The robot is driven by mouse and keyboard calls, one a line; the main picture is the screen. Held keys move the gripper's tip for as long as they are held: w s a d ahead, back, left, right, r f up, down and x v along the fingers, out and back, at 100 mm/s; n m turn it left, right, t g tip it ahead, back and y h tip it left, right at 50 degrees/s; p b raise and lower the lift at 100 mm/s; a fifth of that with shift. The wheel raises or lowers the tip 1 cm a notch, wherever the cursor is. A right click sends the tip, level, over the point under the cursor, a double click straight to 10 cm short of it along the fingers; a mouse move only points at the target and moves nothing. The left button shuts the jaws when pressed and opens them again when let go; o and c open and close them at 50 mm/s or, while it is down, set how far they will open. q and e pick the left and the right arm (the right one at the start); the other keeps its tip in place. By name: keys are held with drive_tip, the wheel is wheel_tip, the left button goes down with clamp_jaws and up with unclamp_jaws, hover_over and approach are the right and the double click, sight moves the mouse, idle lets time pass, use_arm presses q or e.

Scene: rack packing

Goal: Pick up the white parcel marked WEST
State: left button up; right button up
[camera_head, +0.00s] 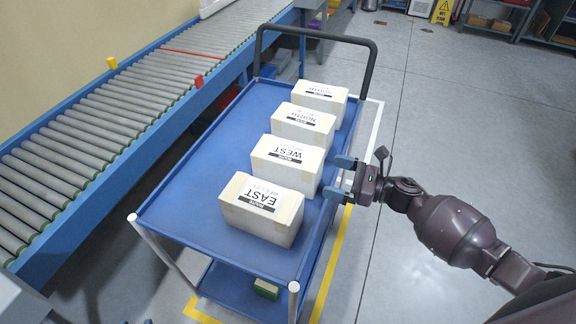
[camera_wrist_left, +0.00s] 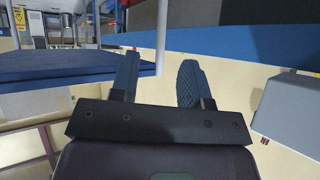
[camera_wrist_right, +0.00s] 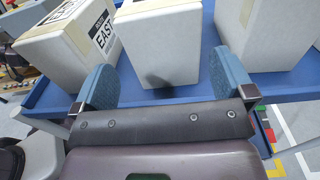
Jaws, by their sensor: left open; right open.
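The white parcel marked WEST (camera_head: 282,178) stands on the blue cart top, second from the near end of a row of white parcels. My right gripper (camera_head: 339,177) is open at its right side, at the cart's right edge. In the right wrist view, the middle parcel (camera_wrist_right: 158,45), which appears to be WEST, stands ahead between the open fingers (camera_wrist_right: 163,72), with a dark shadow on its near face. I cannot tell whether the fingers touch it. My left gripper (camera_wrist_left: 158,75) is open and empty in the left wrist view, away from the parcels.
The parcel marked EAST (camera_head: 258,217) stands nearer, and NORTH (camera_head: 302,128) and another parcel (camera_head: 320,103) stand farther back. The blue cart (camera_head: 190,190) has a dark handle (camera_head: 372,75) at its far end. A roller conveyor (camera_head: 110,110) runs along the left. Floor at right is clear.

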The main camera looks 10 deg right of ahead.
sight(288, 167)
drive_tip(key=x, duration=0.8)
drive_tip(key=shift+w+a+f+p, duration=0.1)
drive_tip(key=shift+w+p, duration=0.1)
drive_tip(key=shift+p, duration=0.15)
drive_tip(key=shift+c, duration=0.2)
drive_tip(key=c, duration=0.7)
drive_tip(key=shift+c, duration=1)
